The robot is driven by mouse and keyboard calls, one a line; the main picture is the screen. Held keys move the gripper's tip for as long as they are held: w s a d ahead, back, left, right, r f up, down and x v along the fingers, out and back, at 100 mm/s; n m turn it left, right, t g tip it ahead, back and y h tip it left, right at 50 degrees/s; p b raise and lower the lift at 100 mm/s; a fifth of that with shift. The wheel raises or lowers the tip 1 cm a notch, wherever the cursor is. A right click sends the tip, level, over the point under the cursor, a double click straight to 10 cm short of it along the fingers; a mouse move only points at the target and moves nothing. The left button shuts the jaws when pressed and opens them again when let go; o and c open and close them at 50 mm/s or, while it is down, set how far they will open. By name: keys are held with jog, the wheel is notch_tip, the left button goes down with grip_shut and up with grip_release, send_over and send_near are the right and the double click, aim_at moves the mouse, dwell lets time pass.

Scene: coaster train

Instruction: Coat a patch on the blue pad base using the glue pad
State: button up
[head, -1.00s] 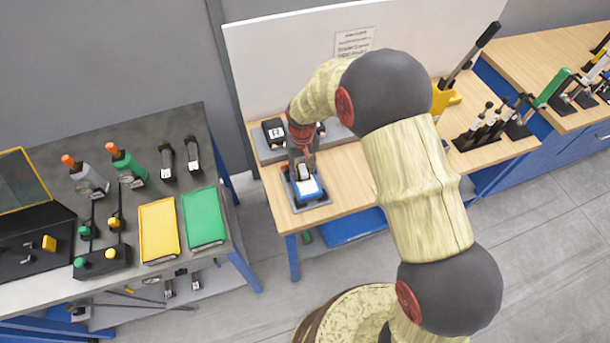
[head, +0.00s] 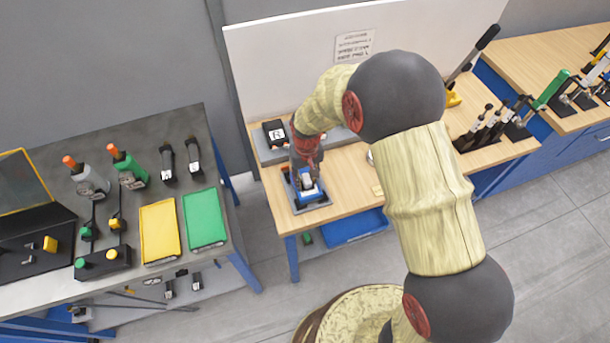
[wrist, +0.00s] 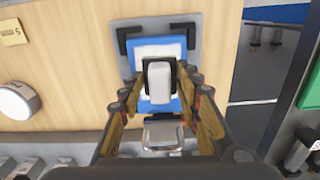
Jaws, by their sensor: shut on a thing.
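The blue pad base (head: 312,198) lies on the near left part of the wooden bench in the head view. In the wrist view the blue pad base (wrist: 173,104) sits on a grey plate (wrist: 211,60) with black corner brackets, and white shows on its upper face. My gripper (head: 306,168) is over it, pointing down. In the wrist view my gripper (wrist: 160,92) is shut on the glue pad (wrist: 159,82), a black piece with a pale block. The glue pad covers the middle of the base. Whether it touches the base, I cannot tell.
A black labelled unit (head: 275,132) stands on a grey ledge behind the base. A round white-faced item (wrist: 17,101) and a small yellow tag (wrist: 13,32) are on the bench. A dark table (head: 150,120) with yellow and green trays stands at left, across a gap.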

aim_at(310, 195)
jog(key=shift+s+d, duration=0.3)
jog(key=shift+s, duration=0.7)
jog(key=shift+s+d, duration=0.3)
jog(key=shift+s, duration=0.65)
jog(key=shift+r+p, duration=2.1)
jog(key=shift+r, duration=0.85)
notch_tip(310, 195, up, 3)
jog(key=shift+p, duration=0.95)
jog(key=shift+a+f, duration=0.1)
